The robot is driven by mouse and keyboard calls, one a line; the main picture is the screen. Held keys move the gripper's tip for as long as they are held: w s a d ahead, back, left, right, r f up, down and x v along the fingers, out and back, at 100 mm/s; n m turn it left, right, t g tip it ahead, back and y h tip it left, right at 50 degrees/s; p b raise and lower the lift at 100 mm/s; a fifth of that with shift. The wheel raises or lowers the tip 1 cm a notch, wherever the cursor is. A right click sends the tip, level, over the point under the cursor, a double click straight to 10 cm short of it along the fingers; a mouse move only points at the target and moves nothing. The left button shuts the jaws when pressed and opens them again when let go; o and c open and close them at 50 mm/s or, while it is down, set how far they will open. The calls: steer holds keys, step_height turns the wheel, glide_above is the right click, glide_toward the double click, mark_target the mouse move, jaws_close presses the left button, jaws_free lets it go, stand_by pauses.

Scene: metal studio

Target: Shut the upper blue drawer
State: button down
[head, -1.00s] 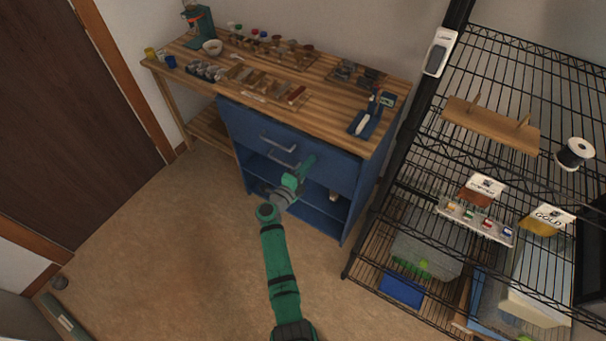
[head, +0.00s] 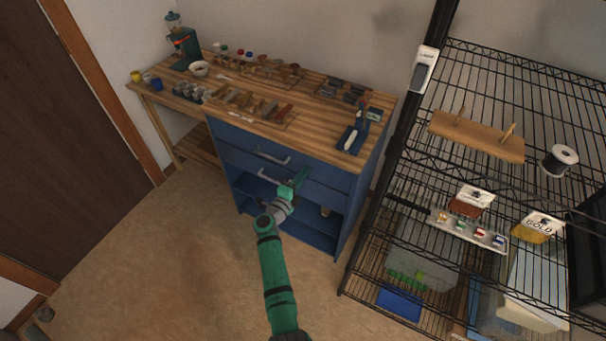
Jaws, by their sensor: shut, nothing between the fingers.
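The blue cabinet (head: 342,222) stands under the right part of the wooden workbench. Its upper blue drawer (head: 232,136) has a grey bar handle (head: 273,158), and its front now looks close to flush under the benchtop; a small remaining gap cannot be ruled out. The lower drawer (head: 237,158) with a second bar handle (head: 268,177) shows directly beneath it. My gripper (head: 302,176) is green, shut and empty, in front of the drawer fronts, right of the handles. I cannot tell whether its tip touches a front.
Open shelf space lies under the drawers. The benchtop (head: 310,137) holds several small tools and a blue tray-like item (head: 354,137) near its right end. A black wire rack (head: 398,165) stands close at right.

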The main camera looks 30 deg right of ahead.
steer(key=v, duration=1.4)
steer(key=s+a+r+n+t+y, duration=0.1)
steer(key=s+a+r+n+y, duration=0.3)
steer(key=s, duration=1)
steer(key=s+a+r+n+t+y, duration=0.2)
steer(key=s+a+r+n+y, duration=0.2)
steer(key=s+a+n, duration=0.6)
steer(key=s+a+r+n+t+y, duration=0.2)
steer(key=s+a+n+y, duration=0.5)
steer(key=s+n, duration=0.8)
steer(key=v, duration=0.4)
steer(key=shift+a+r, duration=0.4)
steer(key=shift+w+d, duration=0.1)
